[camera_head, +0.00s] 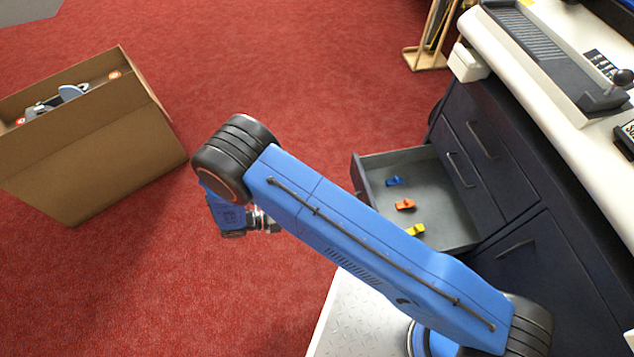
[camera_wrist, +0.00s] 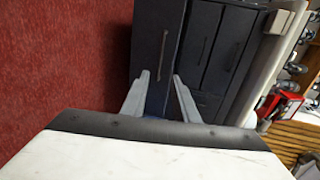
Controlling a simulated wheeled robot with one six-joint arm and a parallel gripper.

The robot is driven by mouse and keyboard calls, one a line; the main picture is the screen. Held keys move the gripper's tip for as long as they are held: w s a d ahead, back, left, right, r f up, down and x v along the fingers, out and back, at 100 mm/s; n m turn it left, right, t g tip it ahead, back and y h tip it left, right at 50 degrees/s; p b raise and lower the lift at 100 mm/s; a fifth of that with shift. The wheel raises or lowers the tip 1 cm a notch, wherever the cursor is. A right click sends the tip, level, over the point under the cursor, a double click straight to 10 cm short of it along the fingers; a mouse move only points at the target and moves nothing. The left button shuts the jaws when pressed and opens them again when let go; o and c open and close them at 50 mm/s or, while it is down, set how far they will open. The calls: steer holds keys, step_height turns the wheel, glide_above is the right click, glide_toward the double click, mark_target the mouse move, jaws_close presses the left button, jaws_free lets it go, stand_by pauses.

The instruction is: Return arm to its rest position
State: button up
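My blue arm crosses the head view from the lower right up to the black elbow, and its forearm folds down below that elbow. My gripper is mostly hidden there behind the arm. In the wrist view my gripper (camera_wrist: 160,76) shows two grey fingers spread apart with nothing between them. Beyond them is the dark front of the drawer (camera_wrist: 158,38). In the head view this pulled-out drawer (camera_head: 455,222) lies behind my arm, which covers part of it.
The drawer holds small blue (camera_head: 395,181), orange (camera_head: 405,204) and yellow (camera_head: 415,230) pieces. The dark cabinet (camera_head: 530,180) carries a white worktop (camera_head: 590,160). A cardboard box (camera_head: 100,160) with items stands at left. A wooden stand (camera_head: 426,58) is at the back. Red carpet between is clear.

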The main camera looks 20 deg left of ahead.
steer(key=w+d+r+m+g, duration=0.4)
steer(key=w+r+m, duration=0.25)
steer(key=r, duration=0.45)
steer(key=w+d+r+m+g+y, duration=0.35)
steer(key=d+r+m, duration=0.35)
steer(key=d+r, duration=0.45)
steer(key=w+d+r+m+g+y, duration=0.25)
steer(key=w+d+r+m, duration=0.25)
steer(key=d+r+m, duration=0.65)
steer(key=s+d+r+m+t+y, duration=0.1)
steer(key=s+d+r+m+y, duration=0.15)
steer(key=d+r, duration=0.45)
steer(key=s+d+r+m+y, duration=0.2)
steer(key=s+d+r+m, duration=0.2)
steer(key=d+r, duration=0.3)
steer(key=s+d+r+m+t+y, duration=0.2)
steer(key=s+d+m+t, duration=0.3)
steer(key=s+d+m, duration=0.3)
steer(key=shift+s+d+r+m, duration=0.25)
steer(key=shift+s+r+m, duration=0.4)
steer(key=shift+s+m, duration=1.15)
steer(key=shift+s+y, duration=0.1)
steer(key=shift+y, duration=0.15)
stand_by(0.3)
